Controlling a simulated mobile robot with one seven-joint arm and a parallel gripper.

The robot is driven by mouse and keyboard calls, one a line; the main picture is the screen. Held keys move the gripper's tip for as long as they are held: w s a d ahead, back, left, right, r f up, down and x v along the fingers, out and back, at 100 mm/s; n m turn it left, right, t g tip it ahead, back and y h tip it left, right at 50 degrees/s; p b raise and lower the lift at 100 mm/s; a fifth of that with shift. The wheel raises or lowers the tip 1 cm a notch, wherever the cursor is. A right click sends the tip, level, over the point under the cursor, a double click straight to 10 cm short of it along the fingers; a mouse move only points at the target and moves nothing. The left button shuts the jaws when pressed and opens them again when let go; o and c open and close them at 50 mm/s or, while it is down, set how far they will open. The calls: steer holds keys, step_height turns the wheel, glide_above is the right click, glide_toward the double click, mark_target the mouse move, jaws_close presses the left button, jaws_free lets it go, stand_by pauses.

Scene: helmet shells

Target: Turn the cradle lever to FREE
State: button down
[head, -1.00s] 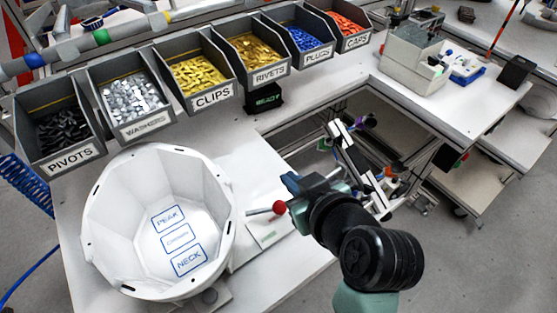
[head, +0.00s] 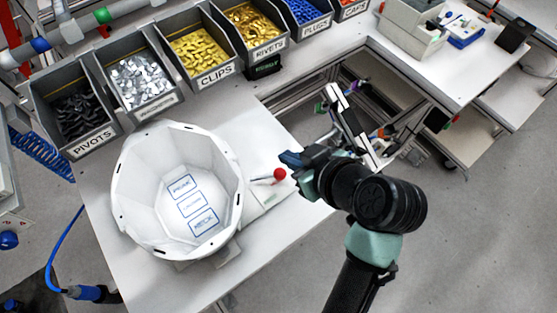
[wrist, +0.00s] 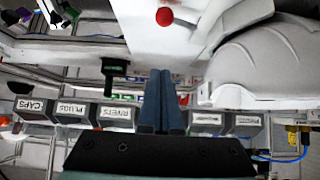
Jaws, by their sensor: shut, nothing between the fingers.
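The cradle lever is a thin rod with a red ball knob (head: 279,174), just right of the white helmet shell (head: 125,190) in the head view. The knob also shows at the top of the wrist view (wrist: 164,17). The shell sits on the cradle, which is mostly hidden beneath it. My gripper (head: 285,158) is just above and right of the knob in the picture, and appears apart from it. In the wrist view its blue fingers (wrist: 162,75) are together with nothing between them. The lever's FREE marking cannot be read.
Bins labelled PIVOTS (head: 92,142), CLIPS (head: 216,75) and RIVETS (head: 270,50), among several, line the back of the bench. A small dark box with green lettering (head: 262,66) stands in front of them. The white bench top (head: 262,130) is clear behind the lever.

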mark_target(279, 169)
steer(key=p+x, duration=0.1)
steer(key=x, duration=0.9)
steer(key=shift+p, duration=0.3)
steer(key=shift+s+d+f+p, duration=0.3)
steer(key=shift+s+d, duration=0.1)
steer(key=shift+s, duration=0.15)
steer(key=shift+s+d+f+p, duration=0.25)
steer(key=shift+s+d, duration=0.1)
steer(key=shift+s, duration=0.15)
steer(key=shift+s+d+f, duration=0.3)
steer(key=shift+s+d, duration=0.05)
steer(key=shift+s, duration=0.1)
